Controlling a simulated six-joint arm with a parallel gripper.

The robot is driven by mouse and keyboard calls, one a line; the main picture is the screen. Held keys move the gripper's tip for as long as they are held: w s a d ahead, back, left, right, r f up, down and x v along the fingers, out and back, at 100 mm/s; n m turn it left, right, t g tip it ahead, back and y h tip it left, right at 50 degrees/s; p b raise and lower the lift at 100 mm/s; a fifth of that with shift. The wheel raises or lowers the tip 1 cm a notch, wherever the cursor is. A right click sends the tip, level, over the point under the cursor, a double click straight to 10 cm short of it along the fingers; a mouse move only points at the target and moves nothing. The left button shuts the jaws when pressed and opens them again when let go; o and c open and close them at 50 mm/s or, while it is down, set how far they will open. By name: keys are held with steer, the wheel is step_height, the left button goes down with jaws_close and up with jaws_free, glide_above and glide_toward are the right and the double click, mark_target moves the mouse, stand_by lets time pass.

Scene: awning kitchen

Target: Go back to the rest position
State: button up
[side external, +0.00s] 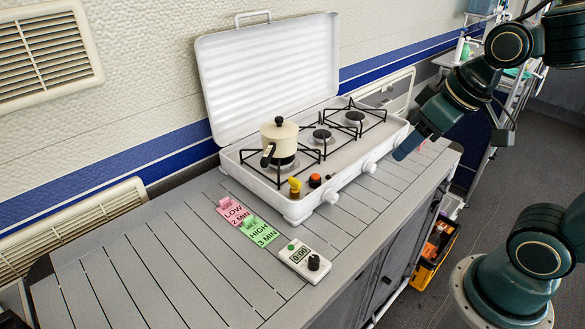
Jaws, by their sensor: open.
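My gripper (412,142) hangs in the air at the right, in front of the right end of the stove. It is apart from everything on the counter and seems empty. Its fingers are seen edge-on, and the gap between them is hard to make out. My arm reaches in from the right edge.
A white camping stove (290,208) with raised lid (270,70) stands on the slatted counter (130,270). A cream pot (279,138) sits on its left burner. A cart stands behind my arm.

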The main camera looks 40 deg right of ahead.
steer(key=s, duration=0.2)
steer(key=s+r, duration=0.2)
steer(key=s, duration=0.1)
steer(key=shift+s+a, duration=0.3)
stand_by(0.8)
